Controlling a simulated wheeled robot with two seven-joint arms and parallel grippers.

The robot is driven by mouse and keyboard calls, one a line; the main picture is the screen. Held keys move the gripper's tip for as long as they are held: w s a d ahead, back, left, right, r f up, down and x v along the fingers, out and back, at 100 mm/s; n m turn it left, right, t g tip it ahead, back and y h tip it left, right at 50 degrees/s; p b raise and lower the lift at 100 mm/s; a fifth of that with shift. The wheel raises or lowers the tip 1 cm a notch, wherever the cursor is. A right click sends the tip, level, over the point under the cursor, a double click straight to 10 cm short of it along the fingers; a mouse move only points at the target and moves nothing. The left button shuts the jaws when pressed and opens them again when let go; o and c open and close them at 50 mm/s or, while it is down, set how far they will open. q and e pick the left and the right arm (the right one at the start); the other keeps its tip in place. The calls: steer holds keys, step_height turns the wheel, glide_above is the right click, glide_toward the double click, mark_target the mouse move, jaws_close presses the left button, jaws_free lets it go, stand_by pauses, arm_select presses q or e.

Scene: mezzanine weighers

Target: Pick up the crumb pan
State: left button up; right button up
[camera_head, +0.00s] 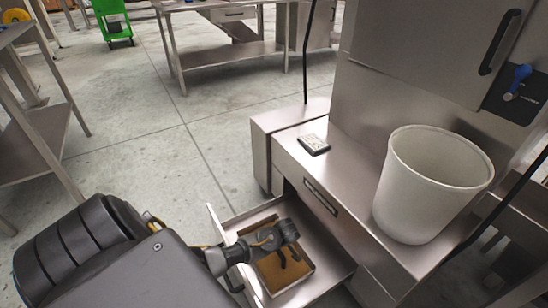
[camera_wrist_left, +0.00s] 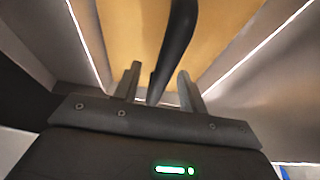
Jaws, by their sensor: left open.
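The crumb pan (camera_head: 271,276) is a shallow rectangular pan with a brown-orange floor and pale metal walls, lying in a pulled-out metal drawer (camera_head: 330,268). My left gripper (camera_head: 284,253) is over the pan, pointing down into it, and hides part of it. In the left wrist view, a dark curved bar (camera_wrist_left: 176,48), seemingly the pan's handle, runs above the orange pan floor (camera_wrist_left: 130,35) and between the two open fingers of the left gripper (camera_wrist_left: 160,84). I cannot tell whether either finger touches the bar. My right gripper is not in view.
A steel machine (camera_head: 400,70) stands above the drawer. Its ledge holds a large white bucket (camera_head: 425,200) and a small dark flat device (camera_head: 314,144). Steel tables (camera_head: 225,55) stand at the back and left. The concrete floor (camera_head: 160,150) between is clear.

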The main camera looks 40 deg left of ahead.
arm_select(q)
steer(key=shift+f, duration=0.25)
stand_by(0.3)
jaws_close()
stand_by(1.3)
